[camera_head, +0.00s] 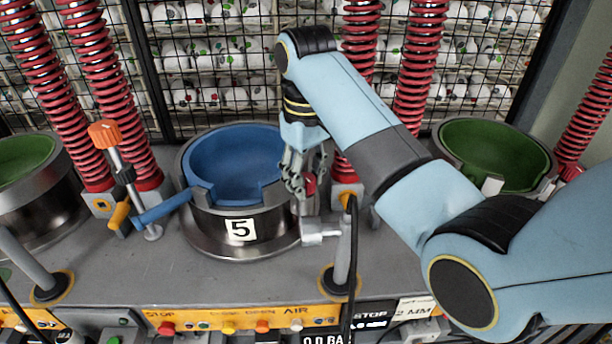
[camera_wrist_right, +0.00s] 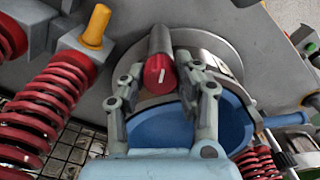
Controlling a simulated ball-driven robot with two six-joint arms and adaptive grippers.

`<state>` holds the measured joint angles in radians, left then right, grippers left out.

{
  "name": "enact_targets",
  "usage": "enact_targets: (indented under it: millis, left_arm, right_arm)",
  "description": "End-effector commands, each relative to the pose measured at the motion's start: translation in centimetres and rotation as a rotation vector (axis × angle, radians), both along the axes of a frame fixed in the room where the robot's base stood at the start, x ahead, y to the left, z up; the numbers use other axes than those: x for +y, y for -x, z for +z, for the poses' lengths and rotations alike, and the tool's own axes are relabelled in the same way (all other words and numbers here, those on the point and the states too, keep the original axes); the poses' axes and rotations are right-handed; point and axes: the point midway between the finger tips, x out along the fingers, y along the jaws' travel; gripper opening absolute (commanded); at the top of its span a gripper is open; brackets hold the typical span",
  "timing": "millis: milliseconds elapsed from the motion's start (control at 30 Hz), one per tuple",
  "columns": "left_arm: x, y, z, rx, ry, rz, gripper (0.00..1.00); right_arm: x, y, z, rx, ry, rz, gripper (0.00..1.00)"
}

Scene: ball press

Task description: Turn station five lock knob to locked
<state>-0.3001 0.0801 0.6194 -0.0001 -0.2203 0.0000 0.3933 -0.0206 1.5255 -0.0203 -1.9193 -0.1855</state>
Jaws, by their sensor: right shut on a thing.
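Station five is a metal pot with a blue lining (camera_head: 237,160) and a white "5" label (camera_head: 240,230) on its front. Its red lock knob (camera_head: 310,184) is on the pot's right side, partly hidden by the fingers. In the right wrist view the red knob (camera_wrist_right: 158,74) has a short white mark, nearly upright in the picture, and sits on a grey cylinder. My right gripper (camera_head: 303,182) reaches down beside the pot and is shut on the knob. Its two fingers (camera_wrist_right: 160,80) lie on either side of the knob in the wrist view. My left gripper is not in view.
An orange-topped lever (camera_head: 104,133) and a blue handle (camera_head: 163,208) stand left of the pot. Red springs (camera_head: 100,90) rise behind it. A grey post (camera_head: 343,260) with a cable stands in front right. A green-lined pot (camera_head: 495,155) is at right.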

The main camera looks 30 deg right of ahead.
Motion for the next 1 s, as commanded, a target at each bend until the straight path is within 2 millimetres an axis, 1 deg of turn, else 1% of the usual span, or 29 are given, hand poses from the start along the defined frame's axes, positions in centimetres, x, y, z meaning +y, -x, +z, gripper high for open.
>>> enact_targets:
  millis: [200, 567, 600, 700, 733, 767, 1000]
  left_arm:
    - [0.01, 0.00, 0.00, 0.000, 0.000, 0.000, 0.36]
    - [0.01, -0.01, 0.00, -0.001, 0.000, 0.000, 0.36]
    - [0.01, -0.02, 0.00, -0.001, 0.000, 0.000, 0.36]
    - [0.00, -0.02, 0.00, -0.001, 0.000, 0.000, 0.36]
    - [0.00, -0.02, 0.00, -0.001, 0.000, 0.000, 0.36]
    - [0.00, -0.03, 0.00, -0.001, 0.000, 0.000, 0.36]
    - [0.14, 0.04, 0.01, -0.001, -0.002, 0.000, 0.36]
  right_arm:
    - [0.02, 0.02, -0.03, 0.001, 0.000, -0.031, 0.00]
    - [0.01, 0.03, -0.04, 0.001, -0.001, -0.032, 0.00]
    - [0.01, 0.03, -0.04, 0.001, -0.001, -0.032, 0.37]
    - [0.01, 0.03, -0.03, 0.001, -0.001, -0.032, 0.50]
    - [0.01, 0.03, -0.03, 0.001, -0.001, -0.032, 0.54]
    - [0.02, 0.02, -0.03, 0.001, -0.001, -0.032, 0.55]
    - [0.02, 0.01, -0.02, 0.001, 0.000, -0.032, 0.55]
